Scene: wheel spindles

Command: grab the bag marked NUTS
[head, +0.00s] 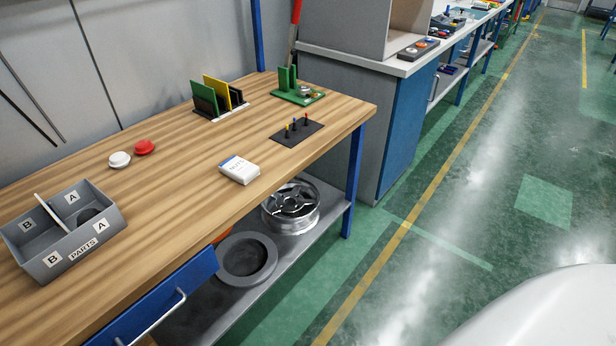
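A small white bag (239,170) with a blue edge and dark print lies on the wooden workbench, near its front edge. The print looks like NUTS but is small in the head view. Nothing touches the bag and its top is uncovered. Neither my left nor my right gripper shows in the head view.
The wooden bench (185,160) carries a grey parts bin (82,258) at left, white (119,159) and red (144,147) buttons, a card rack (218,99), a dark mat with pegs (297,133) and a green fixture (297,92). A blue drawer (150,305) and wheel rim (291,207) sit below.

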